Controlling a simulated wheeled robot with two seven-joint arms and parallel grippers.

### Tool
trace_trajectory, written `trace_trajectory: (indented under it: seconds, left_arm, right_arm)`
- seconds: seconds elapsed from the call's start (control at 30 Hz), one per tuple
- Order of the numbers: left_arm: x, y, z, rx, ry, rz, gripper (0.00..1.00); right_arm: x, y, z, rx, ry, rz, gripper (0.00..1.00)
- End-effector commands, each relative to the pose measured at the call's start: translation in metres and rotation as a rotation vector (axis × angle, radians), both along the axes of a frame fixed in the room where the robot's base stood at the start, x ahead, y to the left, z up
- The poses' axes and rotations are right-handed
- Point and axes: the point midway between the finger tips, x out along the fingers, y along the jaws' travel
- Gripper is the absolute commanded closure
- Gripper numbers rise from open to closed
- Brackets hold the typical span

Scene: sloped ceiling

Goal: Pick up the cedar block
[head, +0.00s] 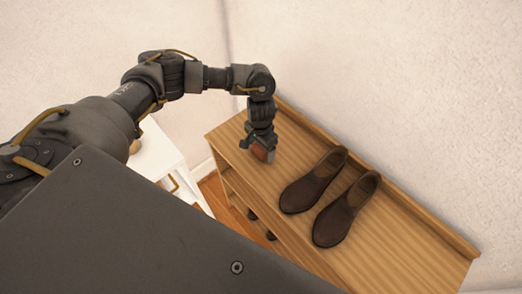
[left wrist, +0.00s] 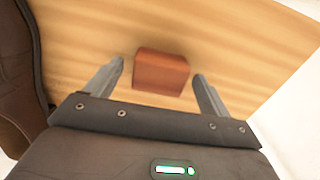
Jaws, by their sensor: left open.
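The cedar block (left wrist: 161,72) is a small reddish-brown block on the wooden top of a shelf unit. In the head view the block (head: 260,153) shows just below my left gripper (head: 256,143), partly hidden by it. In the left wrist view my left gripper (left wrist: 160,85) is open, with one finger on each side of the block and a gap at both sides. The block lies between and slightly beyond the fingertips. My right gripper is in neither view.
Two dark brown shoes, one (head: 314,180) nearer the block and one (head: 346,210) farther right, stand on the shelf unit (head: 400,262). A raised edge runs along its wall side. A white cabinet (head: 160,155) stands to the left. The shelf's right part is bare.

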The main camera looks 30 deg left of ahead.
Motion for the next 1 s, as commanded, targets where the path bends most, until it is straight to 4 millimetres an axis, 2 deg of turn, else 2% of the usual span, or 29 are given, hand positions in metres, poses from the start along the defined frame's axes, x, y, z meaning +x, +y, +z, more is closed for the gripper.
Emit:
trace_trajectory:
  seconds: [0.13, 0.5, 0.8, 1.0]
  left_arm:
    - [0.000, 0.000, 0.000, 0.000, -0.001, 0.000, 0.18]
    - [0.000, 0.000, 0.000, 0.000, -0.001, 0.000, 0.66]
    - [0.000, 0.000, 0.003, -0.002, -0.002, 0.000, 0.67]
    - [0.001, -0.001, 0.020, -0.003, -0.002, -0.001, 0.67]
  right_arm:
    - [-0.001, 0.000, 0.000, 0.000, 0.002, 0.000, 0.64]
    - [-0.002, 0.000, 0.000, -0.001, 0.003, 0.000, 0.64]
    - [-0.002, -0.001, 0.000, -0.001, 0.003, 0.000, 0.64]
    - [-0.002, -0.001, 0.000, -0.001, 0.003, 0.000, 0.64]
